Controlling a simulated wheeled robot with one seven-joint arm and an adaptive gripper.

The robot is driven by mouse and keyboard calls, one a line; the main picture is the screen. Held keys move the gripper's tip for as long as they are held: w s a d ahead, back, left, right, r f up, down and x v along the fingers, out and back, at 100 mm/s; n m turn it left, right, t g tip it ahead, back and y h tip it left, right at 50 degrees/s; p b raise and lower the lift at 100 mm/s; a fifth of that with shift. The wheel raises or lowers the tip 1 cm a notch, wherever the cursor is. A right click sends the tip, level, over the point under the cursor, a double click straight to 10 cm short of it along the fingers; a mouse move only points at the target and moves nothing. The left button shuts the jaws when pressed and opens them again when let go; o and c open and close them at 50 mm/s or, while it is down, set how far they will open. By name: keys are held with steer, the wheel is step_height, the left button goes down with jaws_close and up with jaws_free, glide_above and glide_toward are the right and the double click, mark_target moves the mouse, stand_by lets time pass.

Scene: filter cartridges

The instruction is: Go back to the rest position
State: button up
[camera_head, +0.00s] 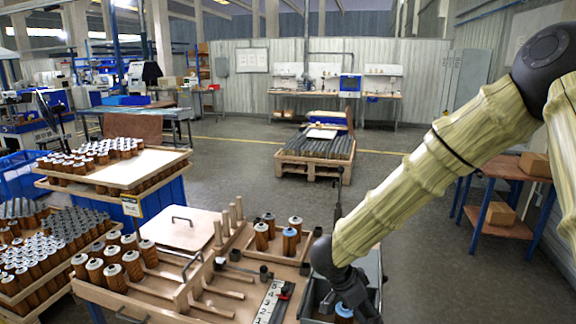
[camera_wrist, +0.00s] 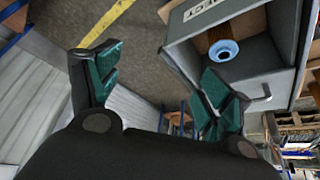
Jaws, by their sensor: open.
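My gripper (camera_head: 352,293) is at the lower right of the head view, low over a grey bin (camera_head: 373,268). In the wrist view my gripper (camera_wrist: 160,78) is open, with its green-padded fingers wide apart and nothing between them. A filter cartridge with a blue top (camera_wrist: 222,52) and a brown body is inside the grey bin (camera_wrist: 262,92) in the wrist view, apart from the fingers. The blue-topped cartridge also shows in the head view (camera_head: 343,312), partly hidden by my gripper.
The wooden workbench (camera_head: 180,312) left of the bin holds several brown cartridges (camera_head: 113,277), upright wooden pegs (camera_head: 226,222) and a blue-topped cartridge (camera_head: 289,243). Stacked cartridge trays (camera_head: 95,180) stand farther left. A pallet (camera_head: 313,167) and open floor lie beyond; a table (camera_head: 513,168) stands right.

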steer(key=s+d+f+n+t+b, duration=0.1)
steer(key=s+d+f+n, duration=0.2)
steer(key=f, duration=0.6)
steer(key=s+d+f+n+y+b, duration=0.1)
steer(key=s+f+n, duration=0.1)
steer(key=s+f, duration=0.5)
steer(key=s+d+f+n+t+b, duration=0.1)
steer(key=s+f+n, duration=0.2)
steer(key=f, duration=0.7)
steer(key=s+f+n+g+y, duration=0.1)
steer(key=s+f, duration=0.2)
steer(key=s, duration=0.4)
steer(key=s+f+n+g+y+b, duration=0.1)
steer(key=s+f, duration=0.3)
steer(key=s, duration=0.4)
steer(key=s+f+n+g+y+b, duration=0.1)
steer(key=s+f+n+y, duration=0.1)
steer(key=s, duration=0.5)
steer(key=shift+s+a+f+n+g, duration=0.35)
steer(key=shift+f+n, duration=0.25)
steer(key=shift+f, duration=0.2)
steer(key=shift+c, duration=0.3)
